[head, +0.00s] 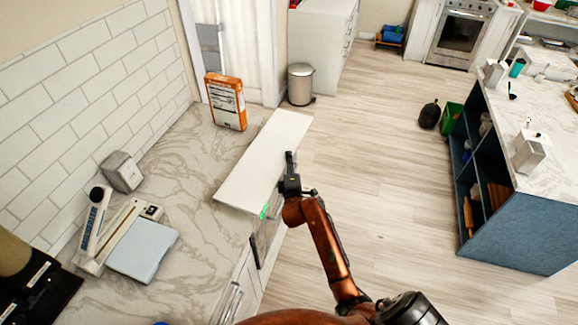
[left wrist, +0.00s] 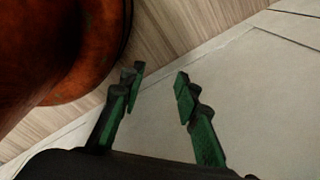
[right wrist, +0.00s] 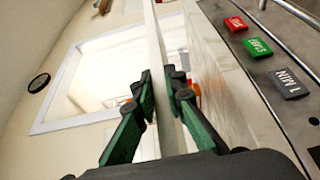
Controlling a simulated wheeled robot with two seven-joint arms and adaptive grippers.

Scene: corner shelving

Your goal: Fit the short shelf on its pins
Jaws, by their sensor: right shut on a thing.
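The short shelf is a plain white board (head: 262,160) at the right edge of the marble counter in the head view; I cannot tell whether it rests on it. My right gripper (head: 289,158) is at the board's right long edge. In the right wrist view the right gripper (right wrist: 165,103) is shut on the board (right wrist: 160,60), seen edge-on between the fingers. My left gripper (left wrist: 157,82) is open and empty in the left wrist view, with wooden floor and a pale flat surface beyond it. No pins show.
An orange-and-white box (head: 227,103) stands left of the board's far end. A grey toaster-like thing (head: 122,172), a phone (head: 92,222) and a scale-like pale blue slab (head: 143,250) sit on the counter (head: 185,190). A panel with buttons (right wrist: 262,50) is close on the right.

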